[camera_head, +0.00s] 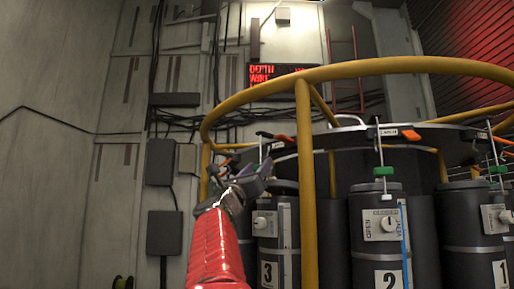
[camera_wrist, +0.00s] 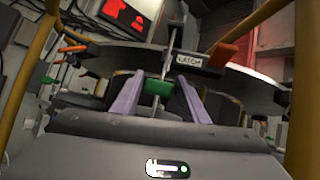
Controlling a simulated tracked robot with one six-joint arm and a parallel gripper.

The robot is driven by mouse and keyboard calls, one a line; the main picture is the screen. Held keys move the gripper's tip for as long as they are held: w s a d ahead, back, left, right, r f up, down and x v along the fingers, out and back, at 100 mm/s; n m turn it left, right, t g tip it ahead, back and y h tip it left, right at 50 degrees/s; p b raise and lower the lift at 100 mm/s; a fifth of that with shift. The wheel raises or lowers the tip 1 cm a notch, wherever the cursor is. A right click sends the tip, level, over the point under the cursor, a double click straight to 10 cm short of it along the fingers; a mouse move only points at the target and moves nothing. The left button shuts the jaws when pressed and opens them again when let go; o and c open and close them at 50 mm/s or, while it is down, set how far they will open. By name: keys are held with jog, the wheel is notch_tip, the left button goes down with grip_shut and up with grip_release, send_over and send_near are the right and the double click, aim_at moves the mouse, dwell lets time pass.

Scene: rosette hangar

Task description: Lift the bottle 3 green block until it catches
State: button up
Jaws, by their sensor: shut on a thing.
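Bottle 3 (camera_head: 268,245) is a dark cylinder with a white label and a dial, at the left of the row in the head view. Its green block (camera_wrist: 158,87) sits on a thin upright rod (camera_wrist: 168,60) in the wrist view. My gripper (camera_head: 262,172) is at the end of my red arm, above bottle 3's top. In the wrist view my two pale purple fingers (camera_wrist: 160,92) stand either side of the block and are shut on it. The rod passes up beside a plate marked LATCH (camera_wrist: 190,61) with an orange handle (camera_wrist: 221,53). My gripper hides the block in the head view.
A yellow rail (camera_head: 360,68) with a post (camera_head: 306,180) rings the bottles, close to the right of my arm. Bottle 2 (camera_head: 390,245) and bottle 1 (camera_head: 475,250) stand to the right, with their own green blocks (camera_head: 383,171). A red-lettered display (camera_head: 275,75) hangs behind.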

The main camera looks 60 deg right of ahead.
jog(key=r, duration=0.5)
jog(key=shift+w+r, duration=0.1)
jog(key=shift+w, duration=0.2)
dwell(0.9)
jog(key=o, duration=1.1)
jog(key=shift+c, duration=0.2)
jog(key=shift+o, duration=0.3)
jog(key=v, duration=0.9)
jog(key=shift+s, duration=0.15)
